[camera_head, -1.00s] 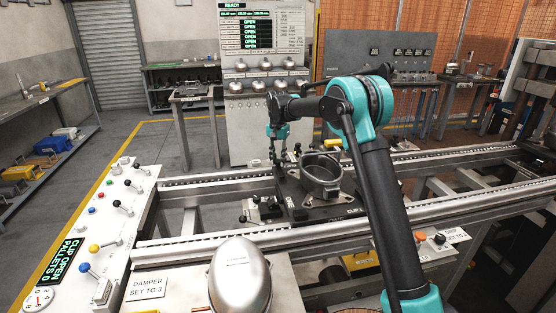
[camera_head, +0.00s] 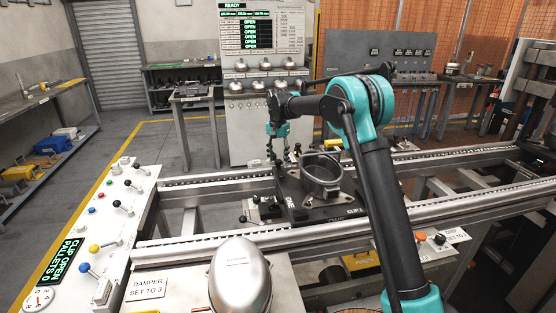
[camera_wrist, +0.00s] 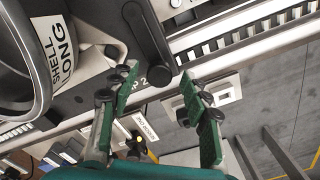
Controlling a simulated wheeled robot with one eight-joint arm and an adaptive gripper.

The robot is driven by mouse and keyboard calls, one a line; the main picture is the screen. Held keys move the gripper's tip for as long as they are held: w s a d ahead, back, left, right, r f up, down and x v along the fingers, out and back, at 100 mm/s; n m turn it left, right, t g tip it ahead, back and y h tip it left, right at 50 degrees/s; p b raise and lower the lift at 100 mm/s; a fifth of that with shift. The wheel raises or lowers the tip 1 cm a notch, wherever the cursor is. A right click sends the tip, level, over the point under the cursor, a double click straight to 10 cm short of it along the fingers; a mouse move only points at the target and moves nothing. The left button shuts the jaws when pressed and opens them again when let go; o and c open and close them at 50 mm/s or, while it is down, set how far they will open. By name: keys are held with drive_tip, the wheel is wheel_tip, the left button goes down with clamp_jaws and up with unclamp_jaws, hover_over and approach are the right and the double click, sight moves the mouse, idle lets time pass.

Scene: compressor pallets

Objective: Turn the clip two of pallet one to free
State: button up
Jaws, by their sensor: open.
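My gripper (camera_head: 278,152) is at the far left corner of the pallet (camera_head: 318,212), near the clamped metal housing (camera_head: 322,183). In the wrist view my gripper (camera_wrist: 160,82) is open and empty, its green-padded fingers spread apart. A black lever clip (camera_wrist: 149,38) lies just beyond the fingertips, its rounded end near the gap between them. A partly covered "P 2" marking shows beside it. The housing (camera_wrist: 30,75) with a "SHELL LONG" label is at the left. In the head view the clip itself is too small to make out behind the fingers.
Conveyor rails (camera_head: 190,238) run in front of and behind the pallet. A control panel (camera_head: 108,215) with knobs stands at the left, its display reading "CLIP OPEN PALLETS 0". A silver dome (camera_head: 240,275) sits on the front table. A test cabinet (camera_head: 262,95) stands behind.

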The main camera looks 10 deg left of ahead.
sight(278, 161)
wheel_tip(278, 161, up, 11)
idle(0.4)
drive_tip(key=shift+r, duration=0.1)
